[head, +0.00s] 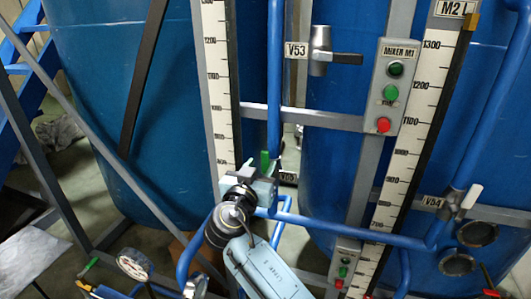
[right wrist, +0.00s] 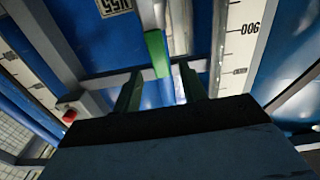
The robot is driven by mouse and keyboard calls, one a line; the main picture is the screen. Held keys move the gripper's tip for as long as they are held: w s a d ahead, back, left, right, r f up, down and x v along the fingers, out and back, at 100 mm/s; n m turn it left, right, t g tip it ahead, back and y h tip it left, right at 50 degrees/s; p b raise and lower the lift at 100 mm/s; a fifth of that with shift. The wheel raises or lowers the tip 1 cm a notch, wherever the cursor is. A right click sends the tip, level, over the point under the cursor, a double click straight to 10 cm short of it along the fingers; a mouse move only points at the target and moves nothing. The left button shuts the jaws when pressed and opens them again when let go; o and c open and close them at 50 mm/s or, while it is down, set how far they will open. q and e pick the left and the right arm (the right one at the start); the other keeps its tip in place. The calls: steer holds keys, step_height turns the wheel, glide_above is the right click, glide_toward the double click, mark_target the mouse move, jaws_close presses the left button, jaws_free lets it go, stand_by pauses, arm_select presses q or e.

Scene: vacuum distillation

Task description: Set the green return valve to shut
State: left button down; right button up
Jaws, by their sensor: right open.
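The green valve handle (head: 265,161) stands upright on the blue pipe between the two blue tanks in the head view. In the right wrist view the green handle (right wrist: 157,52) shows ahead of the gap between my fingers. My right gripper (head: 264,186) is open just below and beside the handle and hides the valve body. In the right wrist view the two fingers of the right gripper (right wrist: 160,88) stand apart, with no grip on the handle. Whether they touch it cannot be told. My left gripper is not in view.
Valve V53 (head: 321,52) and a button panel (head: 391,87) sit to the upper right. Level scales (head: 217,85) flank the pipe. Valve V54 (head: 468,199) is at right. A gauge (head: 134,263) and another green lever (head: 88,266) are at lower left. Blue pipes crowd the gripper.

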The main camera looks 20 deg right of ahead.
mark_target(265, 160)
steer(key=p+x, duration=0.1)
steer(key=x, duration=0.3)
steer(key=shift+w+d, duration=0.25)
steer(key=shift+w, duration=0.1)
jaws_close()
